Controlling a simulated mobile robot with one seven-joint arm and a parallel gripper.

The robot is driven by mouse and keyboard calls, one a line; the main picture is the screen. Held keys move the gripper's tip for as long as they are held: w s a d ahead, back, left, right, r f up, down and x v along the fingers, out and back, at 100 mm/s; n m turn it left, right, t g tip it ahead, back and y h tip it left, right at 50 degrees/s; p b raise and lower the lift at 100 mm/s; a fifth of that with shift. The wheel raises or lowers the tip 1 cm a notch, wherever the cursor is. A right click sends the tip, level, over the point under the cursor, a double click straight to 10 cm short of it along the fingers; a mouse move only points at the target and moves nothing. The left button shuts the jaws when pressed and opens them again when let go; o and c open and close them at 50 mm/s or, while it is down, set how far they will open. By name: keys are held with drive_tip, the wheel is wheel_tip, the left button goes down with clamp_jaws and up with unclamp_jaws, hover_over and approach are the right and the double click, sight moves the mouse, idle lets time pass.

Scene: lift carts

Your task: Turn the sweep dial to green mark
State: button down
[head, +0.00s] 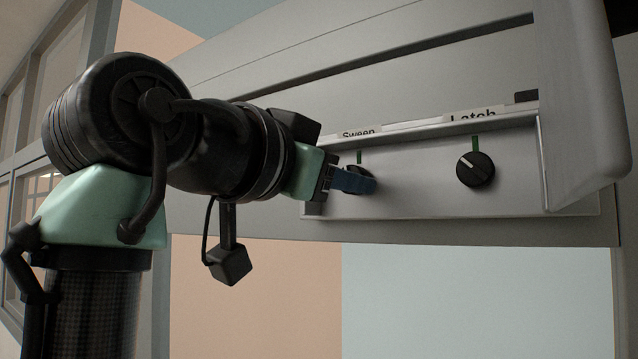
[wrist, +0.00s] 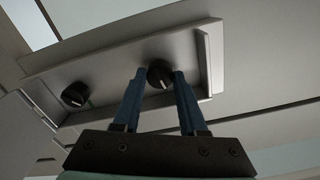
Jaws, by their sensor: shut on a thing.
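The sweep dial (head: 361,169) is a round black knob on the left of a grey panel, under the label "Sweep". The fingers hide much of the dial in the head view, and I cannot tell whether the pointer lines up with the green mark.
A second black dial (head: 475,169), labelled "Latch", is to the right with its own green mark above; its white pointer is turned up-left. A raised rim borders the panel (head: 420,195). A large grey upright part (head: 585,100) juts out at the right.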

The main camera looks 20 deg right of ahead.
drive_tip(key=shift+m, duration=1.2)
drive_tip(key=shift+c, duration=2.2)
unclamp_jaws()
drive_tip(key=b+v, duration=0.7)
drive_tip(key=v, duration=0.6)
